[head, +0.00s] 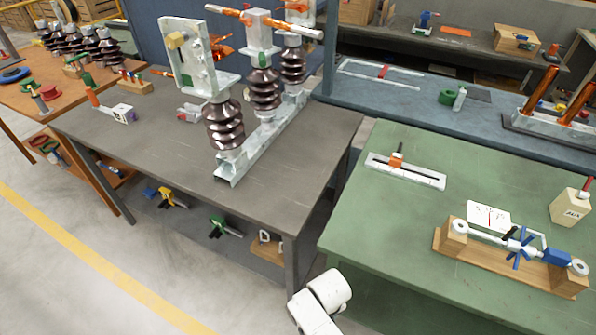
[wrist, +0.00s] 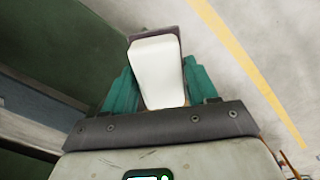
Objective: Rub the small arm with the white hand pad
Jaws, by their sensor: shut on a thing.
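In the wrist view my gripper (wrist: 160,92) has its teal fingers shut on the white hand pad (wrist: 157,68), a rounded white block with a dark purplish edge at its far end. The pad is held over the floor, apart from the benches. The gripper and pad do not show in the head view. The isolator frame (head: 228,172) stands on the grey table, with brown ribbed insulators (head: 225,125), a pale upright plate (head: 205,65) and copper-coloured bars (head: 240,15) on top. I cannot tell which part is the small arm.
The grey table (head: 140,150) has free room at its front. The green table (head: 390,225) at right bears a slotted metal bar (head: 405,172), a wooden fixture (head: 480,272) and a pale container (head: 570,206). A dark gap lies between the tables. A yellow line (head: 90,265) crosses the floor.

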